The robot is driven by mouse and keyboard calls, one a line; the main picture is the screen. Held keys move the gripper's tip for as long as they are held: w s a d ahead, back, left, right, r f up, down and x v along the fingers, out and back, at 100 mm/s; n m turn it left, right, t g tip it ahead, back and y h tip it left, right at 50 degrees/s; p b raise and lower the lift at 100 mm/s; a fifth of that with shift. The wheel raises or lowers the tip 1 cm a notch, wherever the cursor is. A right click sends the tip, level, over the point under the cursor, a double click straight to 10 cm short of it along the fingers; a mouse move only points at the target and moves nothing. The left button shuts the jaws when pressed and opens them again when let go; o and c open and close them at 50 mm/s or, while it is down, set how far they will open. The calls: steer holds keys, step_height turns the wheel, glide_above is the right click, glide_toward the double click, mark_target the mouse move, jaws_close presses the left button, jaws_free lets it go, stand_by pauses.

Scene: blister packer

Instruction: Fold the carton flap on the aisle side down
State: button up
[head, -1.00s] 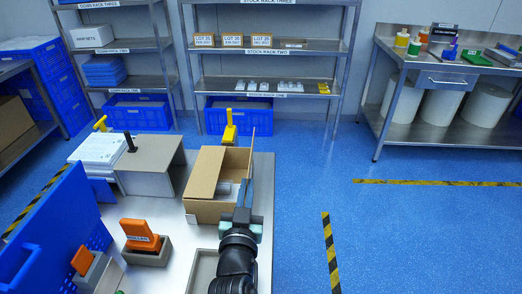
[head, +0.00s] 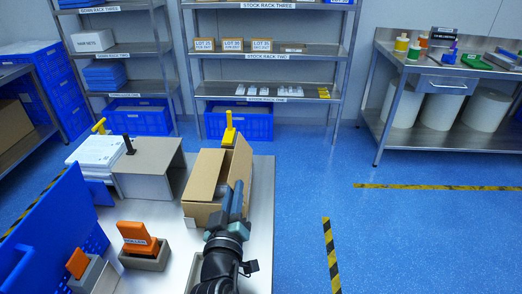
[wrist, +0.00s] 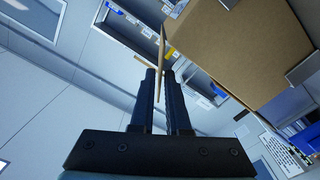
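The open brown carton (head: 203,175) stands on the table in the head view. Its aisle-side flap (head: 240,162), on the right, stands up and leans inward over the opening. My gripper (head: 238,187) is at the flap's near end, with its two fingers close together. In the wrist view the flap (wrist: 161,45) shows nearly edge-on as a thin strip running between the fingertips (wrist: 161,75), so the fingers appear shut on it. The carton's brown side (wrist: 235,45) fills the upper right there. The carton's contents are mostly hidden.
A grey box-like cover (head: 150,165) stands left of the carton. An orange-handled block (head: 140,237) sits nearer, by a blue panel (head: 45,235). A yellow handle (head: 229,128) rises behind the carton. The aisle floor (head: 300,190) to the right is clear.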

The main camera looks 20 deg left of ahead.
steer(key=shift+o, duration=1.2)
steer(key=shift+s, duration=0.1)
steer(key=v, duration=0.6)
steer(key=shift+s, duration=0.35)
steer(key=shift+d, duration=0.1)
